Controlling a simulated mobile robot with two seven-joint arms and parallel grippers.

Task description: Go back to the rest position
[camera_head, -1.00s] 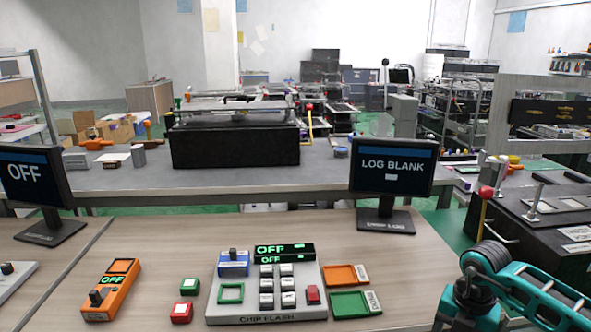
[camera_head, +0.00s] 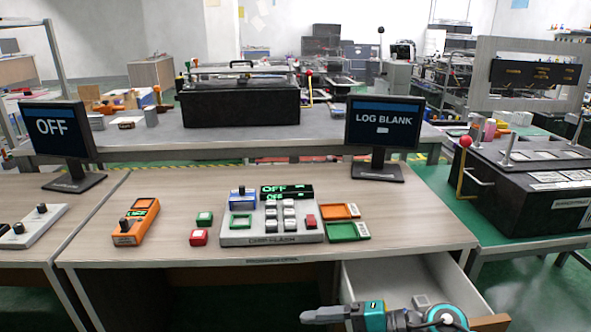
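My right gripper (camera_head: 325,314) shows at the bottom edge, pointing left in front of the desk. Its grey fingers are small and seen side-on, so I cannot tell whether it is open or shut. No object shows in it. My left gripper is out of view. The chip flash console (camera_head: 271,215) sits on the wooden desk, its green display reading OFF. An orange handheld unit (camera_head: 136,222) lies left of it. An orange tray (camera_head: 339,211) and a green tray (camera_head: 347,231) lie on its right.
An open drawer (camera_head: 455,285) juts out below the desk's right side, close behind my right arm, with small grey items inside. A black lever fixture (camera_head: 530,185) stands at right.

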